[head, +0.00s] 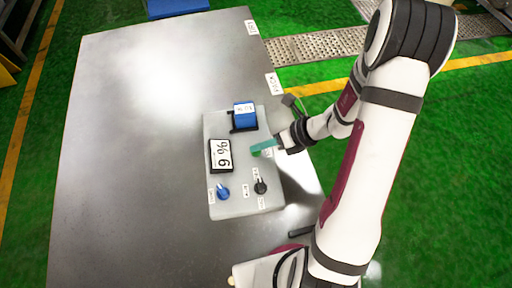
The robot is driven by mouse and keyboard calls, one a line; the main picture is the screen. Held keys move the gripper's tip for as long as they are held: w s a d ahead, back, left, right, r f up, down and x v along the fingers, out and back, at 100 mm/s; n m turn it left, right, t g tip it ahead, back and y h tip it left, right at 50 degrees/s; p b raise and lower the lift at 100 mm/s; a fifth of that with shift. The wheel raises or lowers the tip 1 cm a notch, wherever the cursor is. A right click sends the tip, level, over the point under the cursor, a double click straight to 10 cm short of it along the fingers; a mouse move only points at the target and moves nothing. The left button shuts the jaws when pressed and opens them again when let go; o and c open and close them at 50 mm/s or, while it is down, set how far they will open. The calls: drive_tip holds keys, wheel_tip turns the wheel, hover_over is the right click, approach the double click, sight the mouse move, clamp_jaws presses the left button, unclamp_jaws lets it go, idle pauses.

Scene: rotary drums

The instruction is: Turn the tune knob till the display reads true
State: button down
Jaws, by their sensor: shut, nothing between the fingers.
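A grey control box (240,208) lies on the metal table. Its white display (220,153) carries dark characters turned sideways; they look like a 9 and a 6, but I cannot read them surely. A blue knob (222,192) and a black knob (260,186) sit at the box's near end, each beside small white labels. The labels are too small to read, so I cannot tell which is the tune knob.
A blue block with a white label (244,115) stands on the box's far end. The table (120,150) is bare to the left. My arm comes in from the right. A metal grating (315,45) and green floor lie beyond the table.

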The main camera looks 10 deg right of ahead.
sight(260, 152)
drive_tip(key=shift+f, duration=0.2)
drive_tip(key=shift+r, duration=0.1)
idle(0.4)
drive_tip(key=shift+r, duration=0.85)
drive_tip(key=shift+r, duration=2.5)
